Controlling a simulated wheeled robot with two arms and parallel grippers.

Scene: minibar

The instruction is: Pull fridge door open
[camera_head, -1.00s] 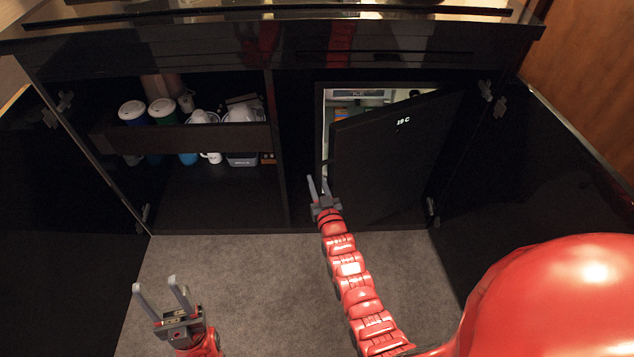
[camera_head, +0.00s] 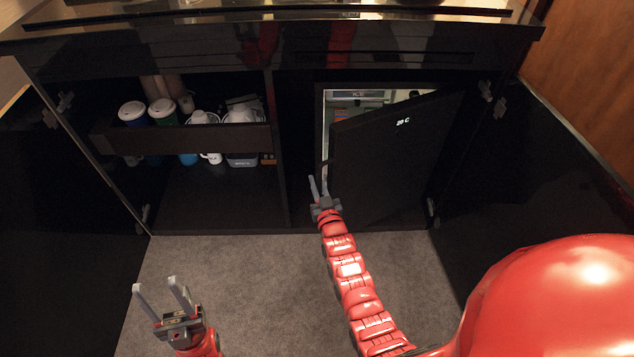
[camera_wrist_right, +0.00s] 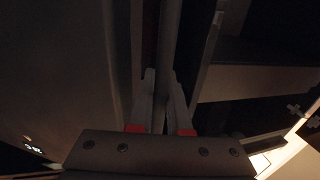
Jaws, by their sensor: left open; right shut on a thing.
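The fridge door (camera_head: 385,150) is a black panel with a small lit temperature display. It stands partly open, with its free edge at the left and a lit gap showing the fridge interior (camera_head: 355,98) behind it. My right gripper (camera_head: 319,184) is at the lower part of that free edge. In the right wrist view my right gripper (camera_wrist_right: 162,85) is shut on a thin upright strip (camera_wrist_right: 168,40) of the door; whether this is a handle or the edge is too dark to tell. My left gripper (camera_head: 155,284) is open and empty above the carpet.
The fridge stands in a black cabinet. Left of it, an open compartment holds a drawer (camera_head: 190,138) with cups and bottles. Cabinet doors stand open at the left (camera_head: 60,190) and right (camera_head: 530,180). The carpet (camera_head: 260,290) in front is clear.

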